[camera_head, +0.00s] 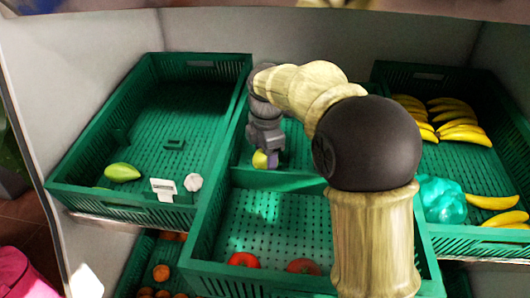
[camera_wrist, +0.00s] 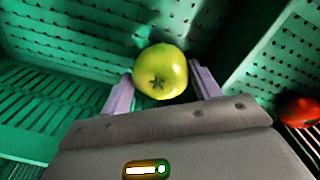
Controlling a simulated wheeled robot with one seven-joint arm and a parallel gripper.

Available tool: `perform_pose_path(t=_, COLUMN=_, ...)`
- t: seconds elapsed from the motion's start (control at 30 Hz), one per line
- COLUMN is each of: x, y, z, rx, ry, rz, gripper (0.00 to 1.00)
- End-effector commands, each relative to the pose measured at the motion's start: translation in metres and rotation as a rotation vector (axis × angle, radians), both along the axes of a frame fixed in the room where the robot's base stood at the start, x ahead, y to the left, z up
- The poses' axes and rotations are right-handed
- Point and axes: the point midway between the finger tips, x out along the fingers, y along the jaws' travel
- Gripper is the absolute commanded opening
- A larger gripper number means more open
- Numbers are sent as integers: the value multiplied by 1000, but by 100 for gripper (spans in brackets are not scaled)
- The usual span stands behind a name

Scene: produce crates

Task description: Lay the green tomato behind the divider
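The green tomato (camera_wrist: 160,72), yellow-green with its calyx showing, sits between the two pale purple fingers of my gripper (camera_wrist: 163,88) in the wrist view, with a finger against each side. In the head view the tomato (camera_head: 259,159) shows at the end of my gripper (camera_head: 266,160), inside the middle green crate (camera_head: 205,235). The divider (camera_head: 275,180) crosses that crate, and the tomato is at its far side, near its top edge in the picture. I cannot tell whether the tomato touches the crate floor. My arm hides part of the crate's right side.
Red tomatoes (camera_head: 243,259) lie in the crate's front part; one red tomato (camera_wrist: 300,109) shows in the wrist view. The left crate (camera_head: 85,150) holds a green fruit (camera_head: 122,172). The right crate (camera_head: 480,240) holds bananas (camera_head: 465,133) and a turquoise bag (camera_head: 441,200).

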Motion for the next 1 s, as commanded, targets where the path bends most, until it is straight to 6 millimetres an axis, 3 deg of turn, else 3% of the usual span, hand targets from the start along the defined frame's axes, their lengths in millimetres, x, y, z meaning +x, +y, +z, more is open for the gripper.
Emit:
perform_pose_path(t=0.03, x=0, y=0, z=0, rx=0, ry=0, rz=0, gripper=72)
perform_pose_path(t=0.1, x=0, y=1, z=0, rx=0, ry=0, rz=2, gripper=83)
perform_pose_path(t=0.47, x=0, y=1, z=5, rx=0, ry=-2, rz=2, gripper=83)
perform_pose_path(t=1.0, x=-13, y=1, z=83, rx=-1, ry=0, rz=3, gripper=83)
